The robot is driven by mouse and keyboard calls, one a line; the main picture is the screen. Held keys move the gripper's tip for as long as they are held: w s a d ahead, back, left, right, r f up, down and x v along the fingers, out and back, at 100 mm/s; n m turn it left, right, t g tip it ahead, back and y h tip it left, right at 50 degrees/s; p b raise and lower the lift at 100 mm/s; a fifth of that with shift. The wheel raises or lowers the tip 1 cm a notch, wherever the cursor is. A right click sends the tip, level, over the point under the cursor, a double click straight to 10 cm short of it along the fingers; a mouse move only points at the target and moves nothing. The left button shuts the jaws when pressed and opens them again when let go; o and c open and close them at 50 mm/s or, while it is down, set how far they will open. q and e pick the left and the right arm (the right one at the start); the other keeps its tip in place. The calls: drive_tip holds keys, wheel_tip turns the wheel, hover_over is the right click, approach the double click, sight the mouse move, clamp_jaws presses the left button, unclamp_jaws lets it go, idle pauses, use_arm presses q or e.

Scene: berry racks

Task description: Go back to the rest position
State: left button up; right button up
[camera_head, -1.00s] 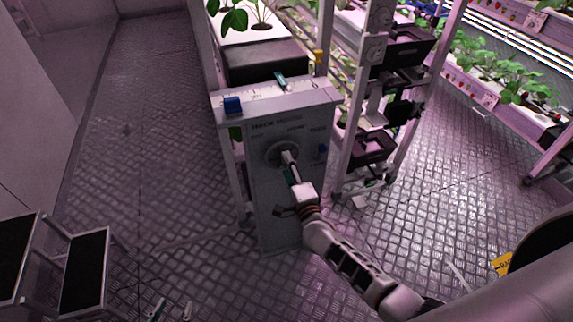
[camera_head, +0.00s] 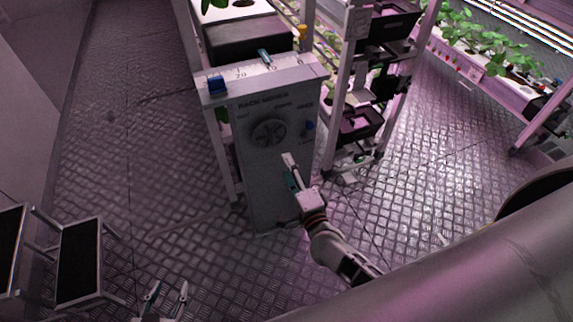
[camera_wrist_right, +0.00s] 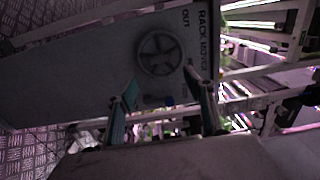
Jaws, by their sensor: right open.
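My right gripper (camera_head: 291,172) is in front of the grey rack mover panel (camera_head: 270,190), below and to the right of its round spoked handwheel (camera_head: 268,132). It is open. In the right wrist view its two fingers (camera_wrist_right: 161,84) are spread, with nothing between them, and the handwheel (camera_wrist_right: 158,53) lies beyond their tips, apart from them. My left gripper (camera_head: 167,288) shows at the bottom edge of the head view, low over the floor. Its two fingers are spread with nothing between them.
A stepped stand (camera_head: 80,262) is at the lower left. The textured floor is free at left and between the racks at right.

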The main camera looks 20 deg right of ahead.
drive_tip(key=s+f+n+g+y, duration=0.1)
drive_tip(key=s+f+n+g, duration=0.2)
drive_tip(key=s+n, duration=0.7)
drive_tip(key=s+f+n+g+y, duration=0.1)
drive_tip(key=s+f+n+g, duration=0.3)
drive_tip(key=s+n, duration=0.6)
drive_tip(key=shift+f+n, duration=0.95)
drive_tip(key=shift+n, duration=0.05)
drive_tip(key=shift+s, duration=0.1)
